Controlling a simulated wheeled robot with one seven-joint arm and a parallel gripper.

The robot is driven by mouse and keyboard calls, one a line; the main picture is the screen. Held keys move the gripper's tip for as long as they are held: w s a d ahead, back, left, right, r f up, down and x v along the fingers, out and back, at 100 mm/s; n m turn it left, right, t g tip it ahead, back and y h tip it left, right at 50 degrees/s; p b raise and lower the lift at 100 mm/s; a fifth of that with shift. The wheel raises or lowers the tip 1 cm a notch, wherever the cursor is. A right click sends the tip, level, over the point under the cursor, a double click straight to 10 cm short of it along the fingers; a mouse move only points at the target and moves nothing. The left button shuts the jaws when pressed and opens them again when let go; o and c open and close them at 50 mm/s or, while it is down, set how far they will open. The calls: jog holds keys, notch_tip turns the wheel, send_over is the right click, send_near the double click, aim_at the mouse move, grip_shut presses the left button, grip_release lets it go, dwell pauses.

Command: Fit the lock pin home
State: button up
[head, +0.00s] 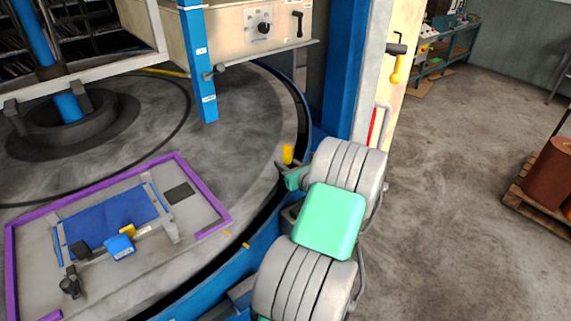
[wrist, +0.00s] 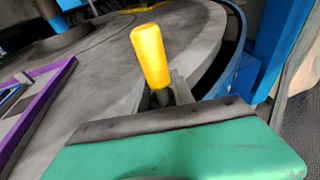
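The lock pin (head: 287,153) has a bright yellow handle and stands roughly upright at the end of my arm. In the wrist view the pin's handle (wrist: 151,58) rises above a dark stem, leaning slightly left. My gripper (head: 284,167) is at the stem, below the yellow handle. In the wrist view my gripper (wrist: 163,97) has grey fingers close on both sides of the stem, and it looks shut on the pin. The green, dark-edged gripper body hides the pin's lower end. I cannot make out a socket for the pin.
A large grey round table (head: 245,150) with a blue rim (head: 215,282) lies beneath and left of my gripper. A purple frame (head: 200,185) around a blue panel (head: 112,217) lies on it. A blue post (head: 348,65) stands behind.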

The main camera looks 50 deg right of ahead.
jog(key=shift+o, duration=0.6)
jog(key=shift+f, duration=0.1)
jog(key=shift+s, duration=0.15)
jog(key=b+v, duration=0.1)
jog(key=v, duration=0.6)
jog(key=shift+s, duration=0.25)
jog(key=shift+a, duration=0.15)
